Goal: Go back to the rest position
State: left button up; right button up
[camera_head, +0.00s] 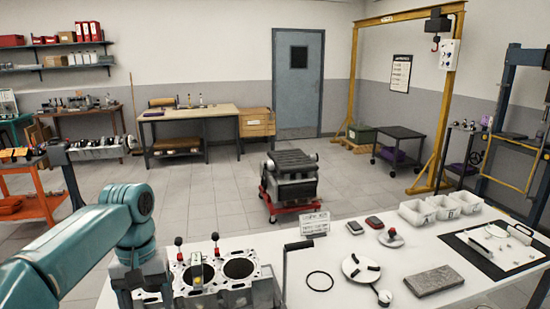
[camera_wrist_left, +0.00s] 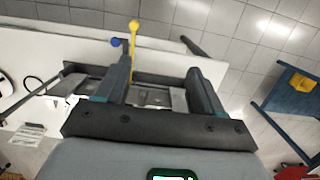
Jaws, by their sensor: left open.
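My left arm, teal, comes in from the left in the head view. Its dark gripper (camera_head: 140,284) is low at the table's left end, beside the engine block (camera_head: 238,268) with its round bores. In the wrist view the two fingers of this gripper (camera_wrist_left: 160,82) stand wide apart, with nothing held between them. Part of a metal piece shows behind the fingers, and a yellow lever (camera_wrist_left: 134,45) rises near the left finger. My right gripper is not seen.
The white table (camera_head: 390,250) carries a black ring (camera_head: 320,281), a round white fixture (camera_head: 360,268), a grey slab (camera_head: 434,282), white bins (camera_head: 430,210) and a black mat (camera_head: 482,257). An engine on a red stand (camera_head: 288,205) stands on the floor beyond. Open floor surrounds it.

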pick_arm(q)
jog(key=s+d+f+m+h, duration=0.1)
jog(key=d+f, duration=0.3)
jog(key=f, duration=1)
jog(key=s+d+f+m+h, duration=0.1)
jog(key=s+d+f, duration=0.15)
jog(key=f, duration=1.05)
jog(key=s+d+f+t, duration=0.1)
jog(key=s+d+f, duration=0.1)
jog(key=s+f, duration=0.4)
jog(key=s+d+f+n+t+h, duration=0.1)
jog(key=s+d+f, duration=0.2)
jog(key=s, duration=0.9)
notch_tip(320, 180, down, 3)
jog(key=shift+d+f+h, duration=0.1)
jog(key=shift+d+h, duration=0.05)
jog(key=shift+h, duration=0.15)
jog(key=shift+w, duration=0.1)
